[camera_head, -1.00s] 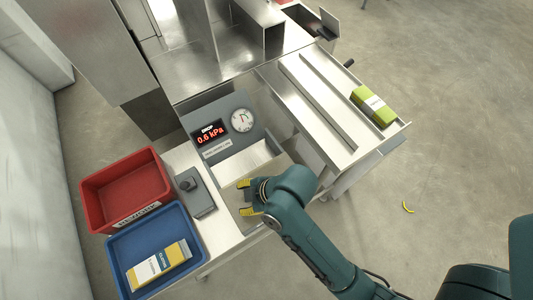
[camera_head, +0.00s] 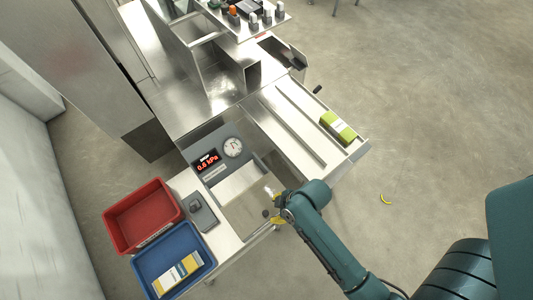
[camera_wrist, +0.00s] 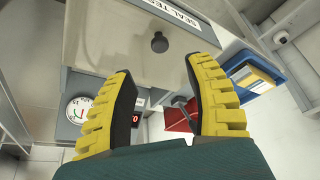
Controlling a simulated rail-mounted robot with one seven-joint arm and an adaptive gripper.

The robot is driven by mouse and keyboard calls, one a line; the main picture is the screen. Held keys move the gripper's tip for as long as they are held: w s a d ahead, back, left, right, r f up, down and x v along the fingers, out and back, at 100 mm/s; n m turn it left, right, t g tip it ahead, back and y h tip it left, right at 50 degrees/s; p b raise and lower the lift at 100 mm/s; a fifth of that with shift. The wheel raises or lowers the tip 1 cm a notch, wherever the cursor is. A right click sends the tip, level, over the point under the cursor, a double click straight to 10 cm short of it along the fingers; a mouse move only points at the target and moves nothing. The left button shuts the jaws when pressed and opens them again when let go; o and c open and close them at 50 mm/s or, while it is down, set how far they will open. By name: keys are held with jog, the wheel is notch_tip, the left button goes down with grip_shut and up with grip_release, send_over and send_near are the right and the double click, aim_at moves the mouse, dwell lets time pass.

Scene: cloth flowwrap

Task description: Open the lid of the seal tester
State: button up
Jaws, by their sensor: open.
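The seal tester has a grey panel (camera_head: 235,165) with a round gauge and a red 0.6 kPa readout. Its see-through lid (camera_head: 240,212) lies in front of the panel and looks down, though a small lift is hard to tell. A dark round knob (camera_head: 265,213) stands near the lid's front right. In the wrist view the knob (camera_wrist: 159,42) shows beyond and between my fingertips, with the SEAL-TES label behind it. My gripper (camera_head: 274,206) is open at the lid's right side, yellow fingers apart and empty. It also shows in the wrist view (camera_wrist: 165,75).
A red bin (camera_head: 175,187) and a blue bin (camera_head: 140,275) stand at left, the blue one holding a yellow-white pack (camera_head: 178,274). A small grey device (camera_head: 202,212) sits between bins and tester. A green pack (camera_head: 338,127) lies on the conveyor (camera_head: 285,125).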

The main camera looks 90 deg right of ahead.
aim_at(266, 213)
jog(key=x, duration=0.9)
jog(key=shift+b, duration=0.3)
jog(key=shift+r, duration=0.1)
grip_shut()
